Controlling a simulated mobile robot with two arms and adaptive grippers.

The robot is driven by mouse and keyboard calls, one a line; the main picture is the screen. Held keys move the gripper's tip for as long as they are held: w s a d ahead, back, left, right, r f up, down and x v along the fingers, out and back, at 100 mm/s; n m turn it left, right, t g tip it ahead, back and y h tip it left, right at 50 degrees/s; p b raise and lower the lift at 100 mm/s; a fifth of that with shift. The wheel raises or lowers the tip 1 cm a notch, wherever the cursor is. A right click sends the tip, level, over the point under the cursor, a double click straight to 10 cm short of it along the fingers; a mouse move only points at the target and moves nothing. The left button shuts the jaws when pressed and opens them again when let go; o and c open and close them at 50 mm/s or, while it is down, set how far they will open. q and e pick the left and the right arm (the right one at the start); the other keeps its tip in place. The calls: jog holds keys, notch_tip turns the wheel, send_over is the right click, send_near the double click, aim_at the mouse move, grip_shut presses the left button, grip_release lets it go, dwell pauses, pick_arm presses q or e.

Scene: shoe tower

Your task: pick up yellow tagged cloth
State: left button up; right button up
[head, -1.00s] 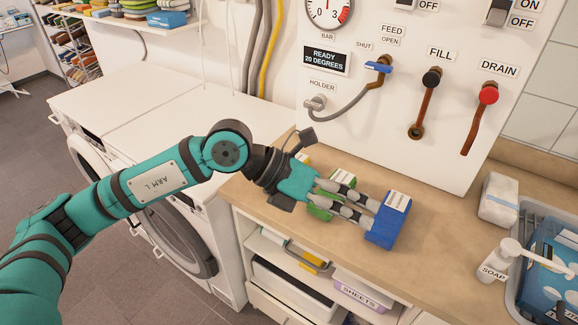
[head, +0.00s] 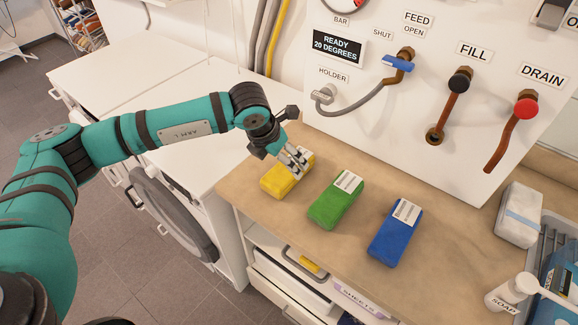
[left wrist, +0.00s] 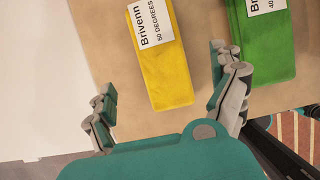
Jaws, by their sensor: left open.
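The yellow cloth (head: 272,181) is a folded block with a white tag, lying on the wooden counter at its left end. In the left wrist view the yellow cloth (left wrist: 164,75) shows its tag reading "Brivenn 50 DEGREES". My left gripper (head: 298,160) is over the tagged end of the yellow cloth in the head view. In the left wrist view my left gripper (left wrist: 170,95) is open, with its fingers spread on either side of the yellow cloth and nothing between them held. My right gripper is not in view.
A green tagged cloth (head: 332,208) lies just right of the yellow one, and a blue tagged cloth (head: 393,240) lies further right. A white wrapped block (head: 519,214) and a soap bottle (head: 506,296) stand at the right. Pipes and valves hang on the panel behind.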

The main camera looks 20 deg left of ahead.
pick_arm(q)
jog(key=shift+p+x, duration=0.3)
jog(key=shift+x, duration=0.6)
jog(key=shift+w+d+f+p, duration=0.2)
jog(key=shift+f+p, duration=0.1)
jog(key=shift+p, duration=0.1)
jog(key=p+x, duration=0.1)
jog(key=x, duration=0.2)
jog(key=shift+w+f, duration=0.2)
jog(key=shift+f, duration=0.45)
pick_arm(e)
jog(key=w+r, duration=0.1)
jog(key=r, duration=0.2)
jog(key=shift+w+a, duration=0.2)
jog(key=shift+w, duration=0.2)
pick_arm(q)
jog(key=shift+c, duration=0.4)
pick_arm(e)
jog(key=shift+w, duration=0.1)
pick_arm(q)
jog(key=c, duration=1.2)
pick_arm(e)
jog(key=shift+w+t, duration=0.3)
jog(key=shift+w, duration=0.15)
